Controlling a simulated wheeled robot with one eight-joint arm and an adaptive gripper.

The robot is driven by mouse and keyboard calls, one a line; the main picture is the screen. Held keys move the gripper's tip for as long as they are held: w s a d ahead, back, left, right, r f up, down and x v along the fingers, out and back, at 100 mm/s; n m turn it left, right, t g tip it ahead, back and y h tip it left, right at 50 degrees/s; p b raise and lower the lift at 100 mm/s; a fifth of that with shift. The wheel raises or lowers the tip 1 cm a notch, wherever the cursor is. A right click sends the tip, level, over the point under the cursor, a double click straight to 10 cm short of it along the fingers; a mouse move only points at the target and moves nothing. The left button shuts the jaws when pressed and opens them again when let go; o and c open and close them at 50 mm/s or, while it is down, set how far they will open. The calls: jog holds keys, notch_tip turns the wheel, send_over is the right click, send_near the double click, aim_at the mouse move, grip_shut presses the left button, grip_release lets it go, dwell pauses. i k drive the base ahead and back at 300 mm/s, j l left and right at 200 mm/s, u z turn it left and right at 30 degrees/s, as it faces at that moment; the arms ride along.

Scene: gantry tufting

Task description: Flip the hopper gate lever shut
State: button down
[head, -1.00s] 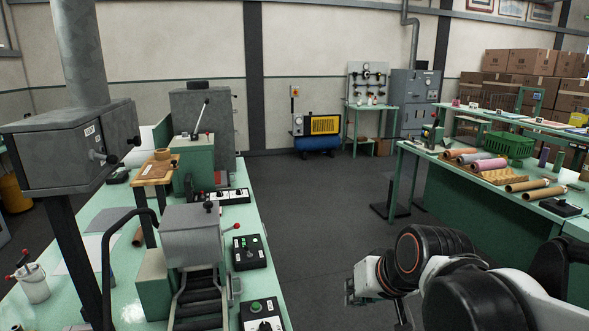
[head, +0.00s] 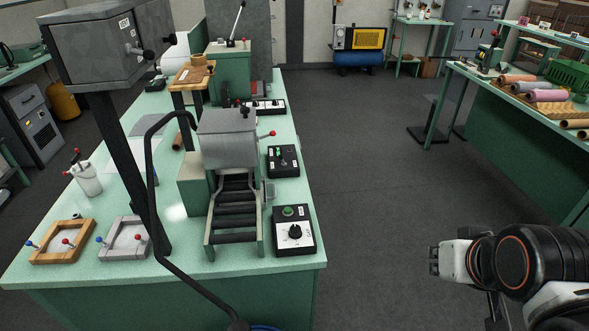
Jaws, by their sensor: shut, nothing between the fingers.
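A grey hopper-like box (head: 228,139) stands over a short roller chute (head: 233,210) on the green bench. A small lever with a red knob (head: 272,133) sticks out from the box's right side, tilted slightly upward. I cannot tell for sure that this is the hopper gate lever. My gripper (head: 434,260) is at the lower right, over the floor and well to the right of the bench. It is shut and empty, pointing left, and touches nothing.
A switch box (head: 283,161) and a dial box (head: 293,231) lie on the bench's right side. A grey box (head: 110,45) on a dark post and a bent black tube (head: 152,190) stand left of the chute. The aisle floor (head: 370,180) is clear. Another bench (head: 520,115) is at right.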

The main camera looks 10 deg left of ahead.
aim_at(272, 134)
jog(key=i+l+u, duration=0.15)
jog(key=u, duration=0.35)
jog(key=i+l+u, duration=0.15)
jog(key=u, duration=0.35)
jog(key=i+l+u, duration=0.1)
jog(key=l+u, duration=0.4)
jog(key=j, duration=0.1)
